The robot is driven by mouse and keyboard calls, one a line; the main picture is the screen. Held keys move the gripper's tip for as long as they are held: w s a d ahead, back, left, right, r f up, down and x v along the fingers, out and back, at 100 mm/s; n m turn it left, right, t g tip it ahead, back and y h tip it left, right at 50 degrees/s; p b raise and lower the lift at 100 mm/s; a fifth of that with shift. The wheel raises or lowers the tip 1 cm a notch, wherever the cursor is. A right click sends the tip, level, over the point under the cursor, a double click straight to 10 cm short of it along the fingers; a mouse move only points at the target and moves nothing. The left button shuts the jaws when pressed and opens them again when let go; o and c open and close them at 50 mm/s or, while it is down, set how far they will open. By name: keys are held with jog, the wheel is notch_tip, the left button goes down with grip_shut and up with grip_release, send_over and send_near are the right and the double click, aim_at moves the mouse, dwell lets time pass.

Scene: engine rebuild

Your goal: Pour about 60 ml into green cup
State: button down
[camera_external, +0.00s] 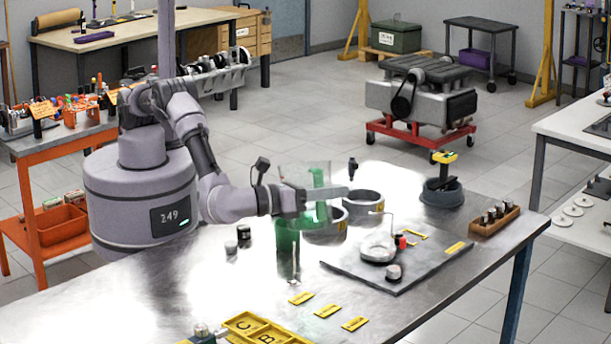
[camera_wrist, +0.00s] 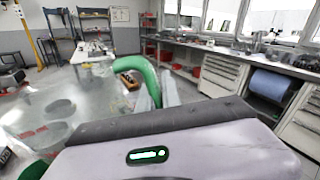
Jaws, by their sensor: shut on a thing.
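A clear pitcher (camera_external: 291,177) with a green handle (camera_external: 320,181) is held above the bench at the middle of the external view. My gripper (camera_external: 327,194) is shut on that handle. The handle (camera_wrist: 136,68) also curves up beside the gripper fingers in the wrist view. The green cup (camera_external: 287,238) stands on the bench just below the pitcher, its upper part partly hidden by the pitcher and my gripper. I cannot tell how far the pitcher is tilted, nor make out any liquid stream or the level in the cup.
Two grey ring-shaped containers (camera_external: 363,202) stand right of the cup. A flat grey plate (camera_external: 350,262) with small parts lies further right. A dark bowl (camera_external: 430,193) and a wooden box (camera_external: 480,229) are beyond. Yellow labels (camera_external: 327,311) and a yellow tray (camera_external: 262,325) lie in front.

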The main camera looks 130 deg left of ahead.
aim_at(325, 170)
jog(key=s+n, duration=0.1)
jog(key=s+a+r+n, duration=0.1)
jog(key=s+a+n+b, duration=0.1)
jog(key=shift+s+r+n, duration=0.2)
jog(key=shift+s+n, duration=0.1)
jog(key=shift+n, duration=0.1)
jog(key=shift+s+a+r+n+b, duration=0.2)
jog(key=shift+s+n+b, duration=0.15)
jog(key=shift+n, duration=0.15)
jog(key=shift+s+a+r+n+b, duration=0.1)
jog(key=shift+s+a+n+b, duration=0.05)
jog(key=shift+s+n+b, duration=0.3)
jog(key=shift+s+a+r+n+b, duration=0.3)
jog(key=shift+s+n+b, duration=0.25)
jog(key=shift+n, duration=0.15)
jog(key=shift+s+a+r+n+b, duration=0.3)
jog(key=shift+s+n+b, duration=0.25)
jog(key=shift+n, duration=0.2)
jog(key=shift+s+a+r+n+b, duration=0.2)
jog(key=shift+s+a+n+b, duration=0.1)
jog(key=shift+s+n+b, duration=0.3)
jog(key=shift+s+a+f+n+b, duration=0.3)
jog(key=shift+s+n+b, duration=0.15)
jog(key=shift+n+b, duration=0.2)
